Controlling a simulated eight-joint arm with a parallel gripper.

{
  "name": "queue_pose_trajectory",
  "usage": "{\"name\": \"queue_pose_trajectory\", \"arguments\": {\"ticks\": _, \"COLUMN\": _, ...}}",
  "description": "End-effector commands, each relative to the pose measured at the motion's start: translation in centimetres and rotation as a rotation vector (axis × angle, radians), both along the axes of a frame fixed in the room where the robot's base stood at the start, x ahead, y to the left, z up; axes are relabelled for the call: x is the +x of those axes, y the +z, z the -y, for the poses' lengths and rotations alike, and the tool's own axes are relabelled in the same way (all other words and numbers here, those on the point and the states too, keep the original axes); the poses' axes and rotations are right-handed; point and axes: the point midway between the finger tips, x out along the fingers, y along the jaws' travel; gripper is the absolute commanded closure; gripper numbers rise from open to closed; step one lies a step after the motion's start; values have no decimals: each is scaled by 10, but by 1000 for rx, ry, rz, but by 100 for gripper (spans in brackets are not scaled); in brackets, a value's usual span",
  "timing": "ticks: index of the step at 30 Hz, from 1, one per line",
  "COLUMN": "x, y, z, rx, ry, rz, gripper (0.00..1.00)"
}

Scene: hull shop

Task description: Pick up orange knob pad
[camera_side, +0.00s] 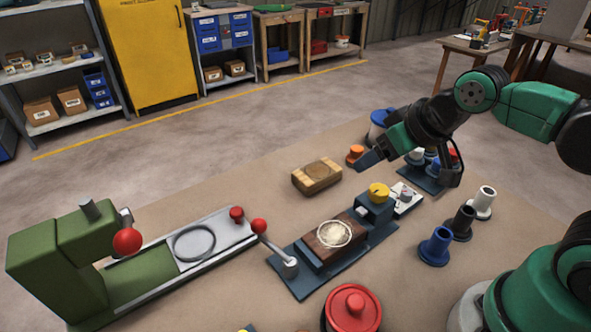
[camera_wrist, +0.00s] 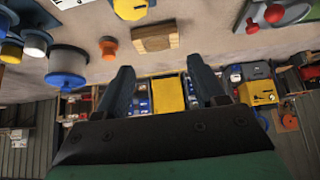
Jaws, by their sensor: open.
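The orange knob pad (camera_side: 354,153) is a small round orange piece on the table, behind and to the right of the wooden block. It also shows in the wrist view (camera_wrist: 108,45), up and left of the fingers. My gripper (camera_side: 368,160) is tilted, its fingertips close to the orange piece in the side picture. In the wrist view my gripper (camera_wrist: 161,66) has its two fingers spread, with nothing between them. The wrist view looks upside down and faces the shelves. How far the fingertips are from the piece in depth I cannot tell.
The wooden block (camera_side: 317,176) lies nearby. A blue pot (camera_side: 380,122) stands behind my gripper. A yellow-knobbed fixture (camera_side: 378,193), a white cylinder (camera_side: 483,201) and a blue cylinder (camera_side: 436,246) stand nearer the camera. A green press (camera_side: 55,262) is left. The far left tabletop is clear.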

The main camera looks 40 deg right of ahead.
Motion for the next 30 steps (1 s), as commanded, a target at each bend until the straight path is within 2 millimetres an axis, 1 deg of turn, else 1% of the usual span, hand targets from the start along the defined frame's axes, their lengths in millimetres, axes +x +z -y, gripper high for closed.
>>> {"name": "queue_pose_trajectory", "arguments": {"ticks": 1, "x": 0, "y": 0, "z": 0, "rx": 0, "ry": 0, "rz": 0, "gripper": 34}}
{"name": "queue_pose_trajectory", "arguments": {"ticks": 2, "x": 0, "y": 0, "z": 0, "rx": 0, "ry": 0, "rz": 0, "gripper": 26}}
{"name": "queue_pose_trajectory", "arguments": {"ticks": 3, "x": 0, "y": 0, "z": 0, "rx": 0, "ry": 0, "rz": 0, "gripper": 14}}
{"name": "queue_pose_trajectory", "arguments": {"ticks": 4, "x": 0, "y": 0, "z": 0, "rx": 0, "ry": 0, "rz": 0, "gripper": 6}}
{"name": "queue_pose_trajectory", "arguments": {"ticks": 13, "x": 0, "y": 0, "z": 0, "rx": 3, "ry": -5, "rz": -1, "gripper": 6}}
{"name": "queue_pose_trajectory", "arguments": {"ticks": 17, "x": 8, "y": 4, "z": 4, "rx": 73, "ry": -102, "rz": -25, "gripper": 6}}
{"name": "queue_pose_trajectory", "arguments": {"ticks": 20, "x": 21, "y": 8, "z": 14, "rx": 199, "ry": -289, "rz": -71, "gripper": 6}}
{"name": "queue_pose_trajectory", "arguments": {"ticks": 23, "x": 41, "y": 9, "z": 27, "rx": 367, "ry": -548, "rz": -132, "gripper": 6}}
{"name": "queue_pose_trajectory", "arguments": {"ticks": 24, "x": 50, "y": 8, "z": 33, "rx": 437, "ry": -658, "rz": -157, "gripper": 6}}
{"name": "queue_pose_trajectory", "arguments": {"ticks": 26, "x": 62, "y": 5, "z": 44, "rx": 538, "ry": -823, "rz": -195, "gripper": 6}}
{"name": "queue_pose_trajectory", "arguments": {"ticks": 30, "x": 90, "y": -11, "z": 71, "rx": 758, "ry": -1213, "rz": -281, "gripper": 6}}
